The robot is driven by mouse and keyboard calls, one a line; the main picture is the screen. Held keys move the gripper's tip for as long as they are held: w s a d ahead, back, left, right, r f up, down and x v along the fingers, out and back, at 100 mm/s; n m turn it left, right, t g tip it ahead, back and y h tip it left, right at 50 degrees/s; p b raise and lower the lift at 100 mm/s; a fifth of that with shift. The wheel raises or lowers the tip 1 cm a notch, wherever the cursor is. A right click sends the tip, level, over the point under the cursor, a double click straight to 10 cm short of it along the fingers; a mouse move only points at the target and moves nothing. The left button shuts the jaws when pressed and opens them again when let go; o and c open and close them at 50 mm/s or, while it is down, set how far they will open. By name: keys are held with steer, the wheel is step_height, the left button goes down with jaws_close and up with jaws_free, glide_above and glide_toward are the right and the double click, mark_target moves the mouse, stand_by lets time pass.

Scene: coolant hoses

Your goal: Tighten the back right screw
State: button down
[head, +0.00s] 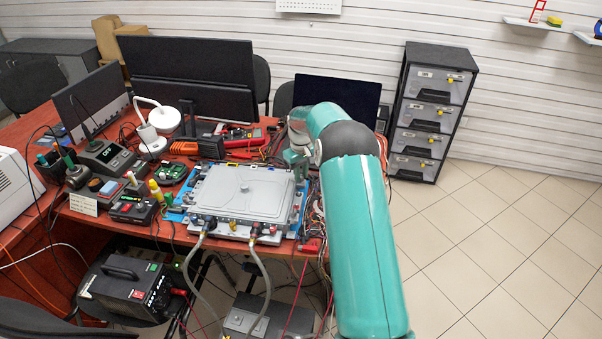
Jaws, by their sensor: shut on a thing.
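A grey flat-lidded metal unit (243,192) lies on a blue mat (176,198) near the front edge of the red-brown desk. Two hoses (262,275) run from fittings on its front side down past the desk edge. My teal arm reaches in from the lower right. My gripper (297,160) is down at the back right corner of the unit, shut on the back right screw. The screw itself is hidden by the gripper, and its turn or depth cannot be seen.
Monitors (190,75) and a laptop (338,92) stand at the back. A soldering station (106,155), a white lamp (150,138) and small tools crowd the left. Loose cables lie right of the unit. A drawer cabinet (431,112) stands on the open tiled floor at right.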

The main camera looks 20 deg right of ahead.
stand_by(0.3)
steer(key=c, duration=1.3)
jaws_free()
steer(key=shift+r, duration=0.15)
step_height(320, 180, up, 14)
steer(key=shift+f, duration=0.2)
